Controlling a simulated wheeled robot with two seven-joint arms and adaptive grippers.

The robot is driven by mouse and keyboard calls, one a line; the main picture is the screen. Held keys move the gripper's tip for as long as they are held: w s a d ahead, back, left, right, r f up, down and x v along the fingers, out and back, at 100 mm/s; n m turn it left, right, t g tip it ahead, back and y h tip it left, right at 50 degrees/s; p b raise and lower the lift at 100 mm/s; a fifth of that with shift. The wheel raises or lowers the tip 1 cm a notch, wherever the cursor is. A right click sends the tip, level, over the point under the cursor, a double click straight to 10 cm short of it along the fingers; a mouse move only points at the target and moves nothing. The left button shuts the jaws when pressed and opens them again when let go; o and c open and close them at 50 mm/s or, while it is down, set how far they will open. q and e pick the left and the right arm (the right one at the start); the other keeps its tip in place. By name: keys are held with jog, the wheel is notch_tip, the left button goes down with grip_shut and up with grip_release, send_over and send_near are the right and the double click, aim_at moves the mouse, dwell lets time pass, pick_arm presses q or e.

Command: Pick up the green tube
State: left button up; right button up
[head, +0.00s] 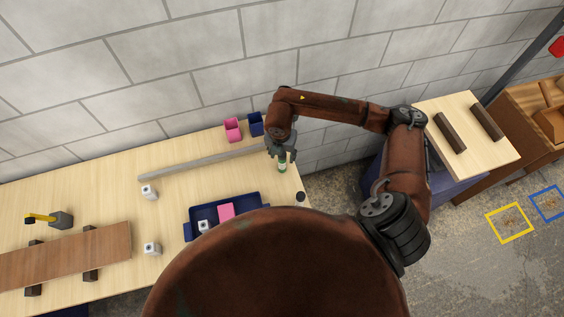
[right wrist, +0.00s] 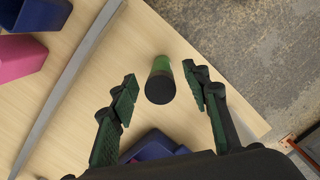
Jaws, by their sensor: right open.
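The green tube (right wrist: 160,82) stands on the light wooden table near its right edge, with a dark round top facing the camera in the right wrist view. In the head view the tube (head: 282,167) shows small, just below my right gripper (head: 282,158). In the right wrist view my right gripper (right wrist: 165,90) is open, with one finger on each side of the tube and a gap visible on both sides. Whether the fingertips are level with the tube or above it is hard to tell. My left gripper is not in view.
A grey bar (head: 200,163) lies along the table's back. Pink (head: 233,129) and blue (head: 256,123) bins stand behind it. A blue tray (head: 254,199) holds a pink block (head: 226,211) and a white cube. A brown board (head: 70,252) rests on dark supports at left.

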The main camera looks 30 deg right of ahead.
notch_tip(320, 180, down, 4)
jog(key=shift+d+f+p, duration=0.15)
jog(key=shift+p, duration=0.6)
jog(key=shift+w+d+f, duration=0.1)
jog(key=shift+w+f, duration=0.1)
jog(key=shift+f, duration=0.5)
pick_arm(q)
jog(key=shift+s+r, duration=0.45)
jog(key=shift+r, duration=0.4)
pick_arm(e)
jog(key=shift+c, duration=0.4)
grip_shut()
